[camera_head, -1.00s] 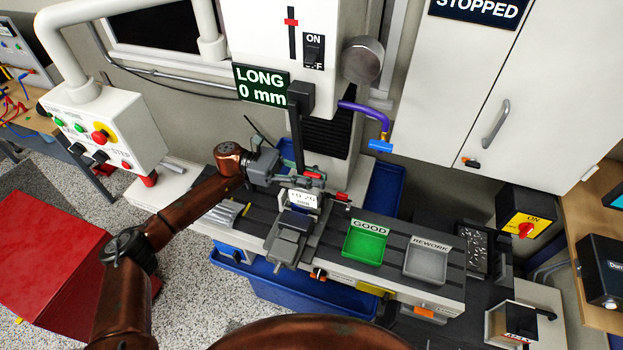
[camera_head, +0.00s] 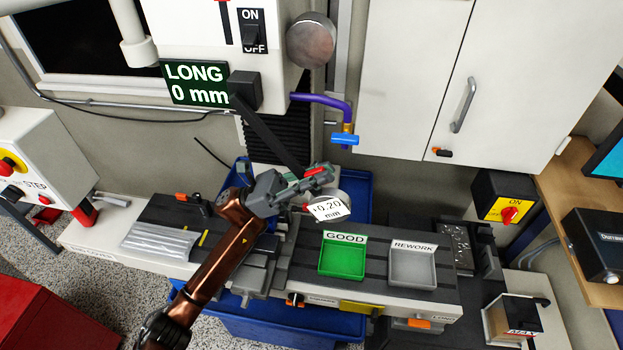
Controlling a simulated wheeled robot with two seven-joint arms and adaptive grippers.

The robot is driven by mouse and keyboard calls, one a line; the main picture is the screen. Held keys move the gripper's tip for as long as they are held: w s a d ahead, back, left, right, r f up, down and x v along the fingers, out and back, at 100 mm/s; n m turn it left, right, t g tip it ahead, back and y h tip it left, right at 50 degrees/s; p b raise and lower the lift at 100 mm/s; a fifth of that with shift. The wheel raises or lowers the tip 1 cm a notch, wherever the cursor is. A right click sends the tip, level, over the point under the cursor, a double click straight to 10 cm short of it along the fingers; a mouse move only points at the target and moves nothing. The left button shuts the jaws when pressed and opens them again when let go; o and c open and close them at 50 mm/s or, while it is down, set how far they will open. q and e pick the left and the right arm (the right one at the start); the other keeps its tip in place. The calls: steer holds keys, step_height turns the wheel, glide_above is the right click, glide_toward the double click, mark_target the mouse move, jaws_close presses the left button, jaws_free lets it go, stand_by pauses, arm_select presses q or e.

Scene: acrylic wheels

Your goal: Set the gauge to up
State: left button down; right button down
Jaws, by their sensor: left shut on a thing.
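The gauge arm (camera_head: 268,132) is a dark bar hinged at a black block (camera_head: 245,90) on the machine's white housing. It slants down to the right. My left gripper (camera_head: 318,177) is at the bar's lower end and is shut on it; the fingers hide part of that end. A white tag (camera_head: 328,208) reading about +0.20 mm sits just below the gripper, in front of a partly hidden round grey part. A green display (camera_head: 196,83) beside the hinge reads LONG 0 mm. My right gripper is not in view.
A green GOOD tray (camera_head: 343,275) and a grey REWORK tray (camera_head: 412,282) stand on the machine table to the right. A purple hose with a blue valve (camera_head: 344,138) hangs right of the bar. Pale rods (camera_head: 160,240) lie at the left.

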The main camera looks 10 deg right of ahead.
arm_select(q)
steer(key=shift+s+d+r, duration=0.1)
steer(key=shift+s+d, duration=0.05)
steer(key=shift+s, duration=0.05)
steer(key=c, duration=2)
jaws_free()
steer(key=shift+s+r, duration=0.1)
steer(key=shift+w+a+f, duration=0.2)
steer(key=shift+v, duration=1.1)
steer(key=w+a, duration=0.1)
steer(key=a, duration=0.3)
steer(key=w+a, duration=0.1)
steer(key=a, duration=0.2)
steer(key=w+a, duration=0.1)
steer(key=a, duration=0.3)
steer(key=shift+w+a+f, duration=0.1)
steer(key=shift+w+a, duration=0.25)
steer(key=shift+w, duration=0.05)
